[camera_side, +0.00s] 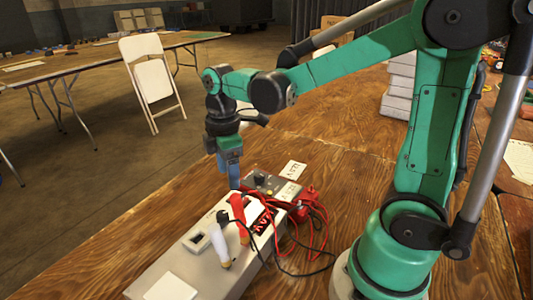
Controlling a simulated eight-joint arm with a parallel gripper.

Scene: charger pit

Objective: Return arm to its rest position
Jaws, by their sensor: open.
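My green arm reaches left from its base on the wooden table (130,237). My gripper (234,184) points down at the end of the arm, above the far end of a long grey box (187,262). It is small in this view, and I see nothing held in it. Whether its tips touch anything below cannot be told. On the box are a red-handled clamp (238,210) and a white-and-black-handled one (222,243). A dark charger unit (272,184) with a knob sits at the far end.
Red and black cables (318,225) loop to the right of the box, near my base. White label cards (293,170) lie by the charger. Grey stacked blocks (399,85) stand behind my arm. A white folding chair (147,75) stands beyond the table. The table's left strip is clear.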

